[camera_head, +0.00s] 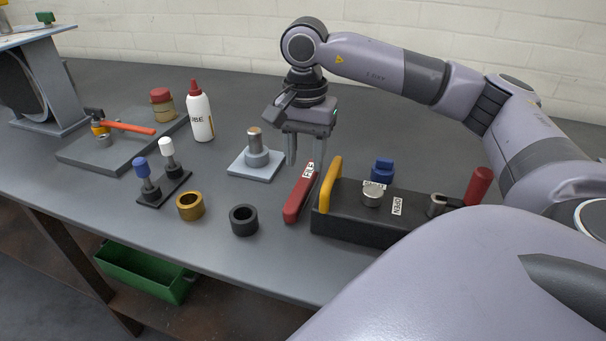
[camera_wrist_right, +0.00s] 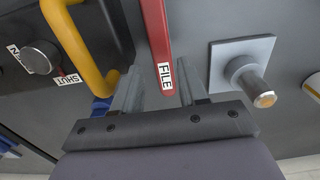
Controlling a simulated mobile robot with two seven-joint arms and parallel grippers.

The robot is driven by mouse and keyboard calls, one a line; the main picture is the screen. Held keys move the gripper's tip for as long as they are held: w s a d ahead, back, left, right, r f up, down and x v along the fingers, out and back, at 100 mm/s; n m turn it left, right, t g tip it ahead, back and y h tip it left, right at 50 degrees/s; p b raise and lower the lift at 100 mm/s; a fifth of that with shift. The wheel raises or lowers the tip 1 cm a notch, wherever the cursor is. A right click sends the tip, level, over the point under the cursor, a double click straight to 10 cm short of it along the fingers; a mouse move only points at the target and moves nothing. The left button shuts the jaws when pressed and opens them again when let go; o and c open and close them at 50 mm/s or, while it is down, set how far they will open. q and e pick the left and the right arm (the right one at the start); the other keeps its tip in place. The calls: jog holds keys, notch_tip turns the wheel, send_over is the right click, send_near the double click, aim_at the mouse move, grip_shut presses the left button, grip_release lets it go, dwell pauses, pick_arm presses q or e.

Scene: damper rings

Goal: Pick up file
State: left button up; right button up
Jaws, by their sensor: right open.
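The file (camera_head: 297,198) is a long red bar with a white FILE label, lying between the grey post plate and the dark box in the head view. In the right wrist view the file (camera_wrist_right: 155,38) runs up from between the fingers, its labelled end nearest the gripper. My right gripper (camera_head: 305,163) is open, pointing down at the labelled far end of the file. In the right wrist view my right gripper (camera_wrist_right: 155,88) has one finger on each side of the file, with gaps; I cannot tell how far above it they are. My left gripper is not in view.
The dark box (camera_head: 335,222) with a yellow handle (camera_head: 329,184) stands close right of the file. A plate with a grey post (camera_head: 257,160) is close left. A black ring (camera_head: 243,220) and brass ring (camera_head: 190,206) lie left. A white bottle (camera_head: 200,115) stands behind.

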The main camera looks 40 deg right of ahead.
notch_tip(320, 180, down, 5)
jog(key=shift+a+r, duration=0.1)
jog(key=shift+a, duration=0.05)
grip_shut()
notch_tip(320, 180, up, 11)
jog(key=p, duration=0.1)
notch_tip(320, 180, up, 9)
jog(key=p, duration=0.4)
send_over(303, 182)
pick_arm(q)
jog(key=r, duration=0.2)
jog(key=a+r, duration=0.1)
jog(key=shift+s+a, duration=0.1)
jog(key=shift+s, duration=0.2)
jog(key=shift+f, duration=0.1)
